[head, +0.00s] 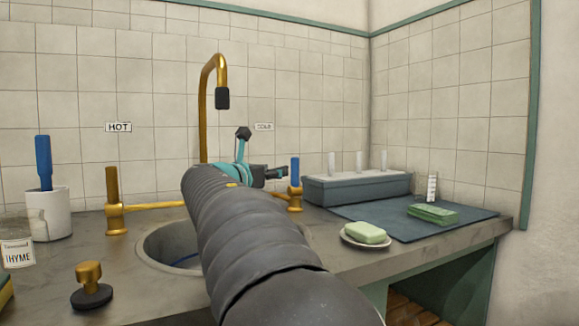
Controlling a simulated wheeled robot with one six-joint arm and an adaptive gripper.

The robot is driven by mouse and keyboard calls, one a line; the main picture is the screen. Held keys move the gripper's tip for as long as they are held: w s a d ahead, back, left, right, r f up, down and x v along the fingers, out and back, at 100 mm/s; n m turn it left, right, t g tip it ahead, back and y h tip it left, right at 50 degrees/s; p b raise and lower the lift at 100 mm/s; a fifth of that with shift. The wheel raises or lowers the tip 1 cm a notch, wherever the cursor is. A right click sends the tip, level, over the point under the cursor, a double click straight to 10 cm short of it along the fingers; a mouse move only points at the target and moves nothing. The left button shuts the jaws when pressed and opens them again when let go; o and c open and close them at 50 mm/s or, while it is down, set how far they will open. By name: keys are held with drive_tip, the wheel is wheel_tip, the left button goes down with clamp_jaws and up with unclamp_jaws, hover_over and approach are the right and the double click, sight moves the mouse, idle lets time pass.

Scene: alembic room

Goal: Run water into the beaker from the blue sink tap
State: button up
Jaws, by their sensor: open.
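The blue sink tap (295,170) is an upright blue lever on a brass valve, right of the sink (150,245), below a wall label that looks like COLD. The brass spout (205,110) with a dark nozzle rises behind the sink. My gripper (280,173) is open, just left of the blue lever; I cannot tell whether it touches. My arm covers much of the sink. A thin blue line shows inside the basin. I cannot make out a beaker; my arm may hide it.
A brass tap (112,190) stands left under the HOT label. A white cup (45,212) with a blue-handled tool, a THYME jar (17,254) and a brass-knobbed stopper (90,285) are left. A soap dish (366,238), blue mat (465,222) and grey rack (355,190) are right.

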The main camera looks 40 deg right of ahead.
sight(293, 166)
drive_tip(key=x, duration=1.2)
drive_tip(key=shift+w+d+p, duration=0.1)
drive_tip(key=shift+d+p, duration=0.1)
drive_tip(key=shift+p, duration=0.2)
drive_tip(key=shift+f, duration=0.1)
clamp_jaws()
